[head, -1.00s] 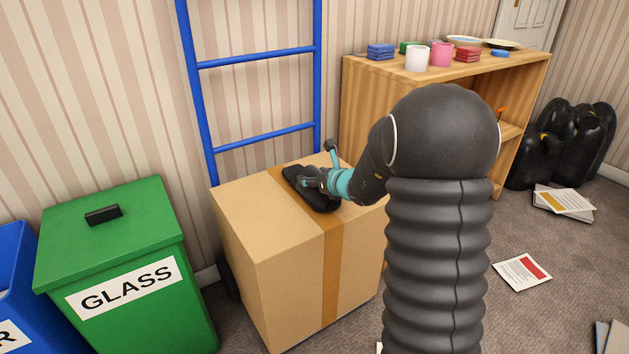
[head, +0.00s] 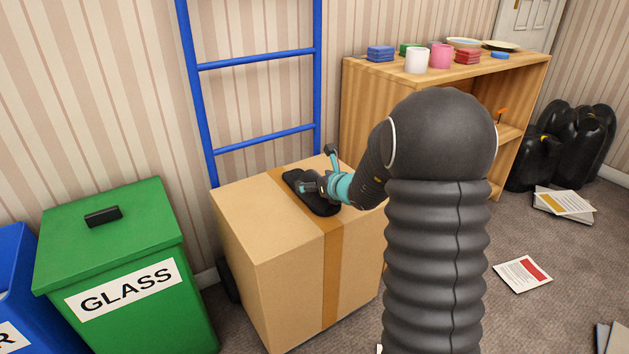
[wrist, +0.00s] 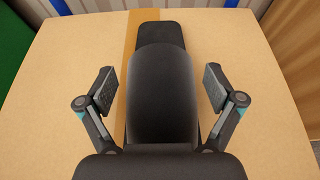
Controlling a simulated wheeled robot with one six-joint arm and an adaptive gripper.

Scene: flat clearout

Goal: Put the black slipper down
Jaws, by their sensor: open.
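The black slipper (head: 318,203) lies on top of the cardboard box (head: 262,218), across the brown tape strip. In the wrist view the slipper (wrist: 161,85) sits between the two fingers of my gripper (wrist: 168,90), with its sole end pointing away. The fingers are spread wide, with a gap to the slipper on both sides. My gripper also shows in the head view (head: 312,187), just over the slipper, and hides part of it. The near end of the slipper is hidden by the gripper body in the wrist view.
A blue ladder frame (head: 203,110) stands behind the box. A green GLASS bin (head: 110,235) with a lid is at left, beside a blue bin (head: 15,275). A wooden shelf (head: 380,100) with mugs and dishes is behind at right. Papers (head: 523,274) lie on the floor.

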